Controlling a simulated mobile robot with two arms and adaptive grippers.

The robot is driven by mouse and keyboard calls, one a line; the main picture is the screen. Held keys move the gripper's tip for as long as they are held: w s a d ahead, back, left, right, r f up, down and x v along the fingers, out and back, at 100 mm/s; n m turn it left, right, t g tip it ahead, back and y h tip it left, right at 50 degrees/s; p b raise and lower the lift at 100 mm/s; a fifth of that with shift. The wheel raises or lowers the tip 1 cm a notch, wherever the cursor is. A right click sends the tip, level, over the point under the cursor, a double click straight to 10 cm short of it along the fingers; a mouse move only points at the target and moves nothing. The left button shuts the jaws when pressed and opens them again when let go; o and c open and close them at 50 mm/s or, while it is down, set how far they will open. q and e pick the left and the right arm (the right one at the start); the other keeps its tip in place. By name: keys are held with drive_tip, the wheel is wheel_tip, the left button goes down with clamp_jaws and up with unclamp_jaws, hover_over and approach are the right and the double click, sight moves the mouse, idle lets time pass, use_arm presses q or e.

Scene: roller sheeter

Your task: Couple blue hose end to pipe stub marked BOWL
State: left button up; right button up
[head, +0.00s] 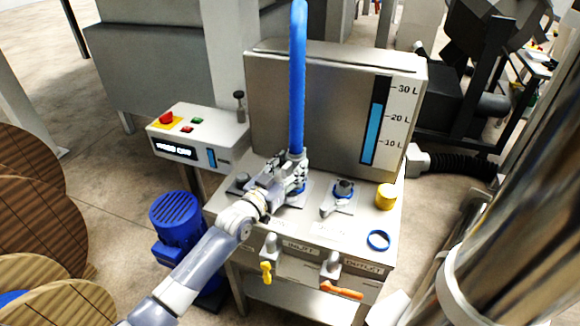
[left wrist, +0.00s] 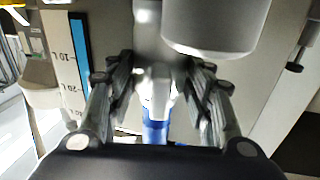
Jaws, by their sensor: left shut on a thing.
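The blue hose (head: 298,80) hangs from the top of the head view down to my left gripper (head: 292,172). My left gripper is shut on the hose's lower end, over the left part of the bench top. In the left wrist view the fingers (left wrist: 157,95) close around a pale fitting, with a blue part (left wrist: 155,132) below it. A dark-topped pipe stub with a grey lever (head: 343,189) stands to the right of the gripper. Whatever lies directly under the hose end is mostly hidden by the gripper. I cannot read BOWL on any stub. My right gripper is out of view.
A steel tank with a litre gauge (head: 375,120) stands behind the bench top (head: 320,228). A yellow cup (head: 386,196) and a blue ring (head: 378,240) lie to the right. Yellow (head: 266,272) and orange (head: 341,290) valve handles project in front. A control box (head: 198,138) stands left.

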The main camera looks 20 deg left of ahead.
use_arm(q)
drive_tip(key=shift+f+b, duration=0.35)
drive_tip(key=shift+f, duration=0.05)
drive_tip(key=shift+f+b, duration=0.3)
drive_tip(key=shift+f, duration=0.1)
idle(0.5)
drive_tip(key=o, duration=1.6)
drive_tip(key=shift+c, duration=0.2)
drive_tip(key=shift+f, duration=0.1)
drive_tip(key=shift+f, duration=0.15)
drive_tip(key=v, duration=1.2)
